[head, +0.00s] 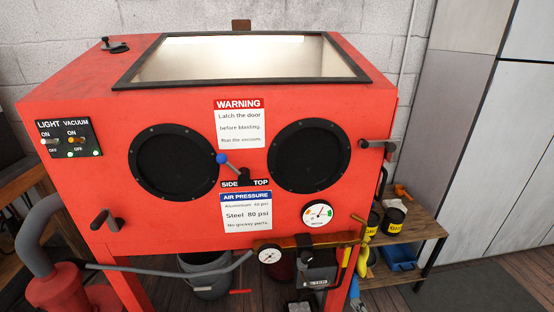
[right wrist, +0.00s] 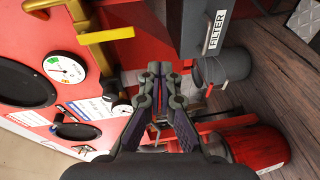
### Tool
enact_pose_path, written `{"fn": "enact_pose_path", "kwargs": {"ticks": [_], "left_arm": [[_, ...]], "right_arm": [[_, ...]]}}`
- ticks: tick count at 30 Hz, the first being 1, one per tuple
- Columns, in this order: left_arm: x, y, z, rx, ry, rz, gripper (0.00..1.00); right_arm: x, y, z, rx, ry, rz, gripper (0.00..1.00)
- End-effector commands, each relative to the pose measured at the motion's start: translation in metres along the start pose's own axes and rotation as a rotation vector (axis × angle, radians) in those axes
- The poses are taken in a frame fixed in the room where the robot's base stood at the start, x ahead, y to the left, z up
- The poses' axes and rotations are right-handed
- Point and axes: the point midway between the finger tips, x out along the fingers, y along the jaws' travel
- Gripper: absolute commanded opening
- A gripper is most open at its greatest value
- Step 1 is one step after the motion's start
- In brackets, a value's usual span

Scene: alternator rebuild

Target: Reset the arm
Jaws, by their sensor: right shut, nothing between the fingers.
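My right gripper (right wrist: 166,76) shows in the right wrist view, its dark fingers reaching up through the middle of the picture. It is shut and holds nothing. In that view the red cabinet front is to its left and a dark box (right wrist: 203,32) labelled FILTER is at its upper right. I cannot clearly make out either gripper in the head view. The red blasting cabinet (head: 75,185) fills the head view, with a blue-knobbed lever (head: 232,166) above the SIDE and TOP labels, tilted toward the upper left.
A brass-coloured bar (right wrist: 82,37) and a pressure gauge (right wrist: 65,68) are left of the gripper. A grey bucket (right wrist: 225,85) and a red container (right wrist: 252,150) stand to its right. In the head view, a wooden bench (head: 422,228) stands at the right with jars and a blue tray.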

Motion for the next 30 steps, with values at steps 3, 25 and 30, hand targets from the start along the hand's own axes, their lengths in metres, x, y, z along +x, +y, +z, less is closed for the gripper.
{"fn": "enact_pose_path", "kwargs": {"ticks": [3, 25, 30], "left_arm": [[-0.023, -0.001, -0.001, 0.0, -0.002, 0.001, 0.4], [-0.071, -0.004, -0.006, 0.0, -0.002, 0.001, 0.4], [-0.071, -0.004, -0.006, 0.0, -0.002, 0.001, 0.4]], "right_arm": [[-0.03, -0.08, 0.035, 0.298, -0.209, -0.19, 0.0], [-0.319, -0.356, -0.057, 1.336, -1.277, -0.791, 0.0], [-0.318, -0.356, -0.056, 1.334, -1.275, -0.79, 0.0]]}}
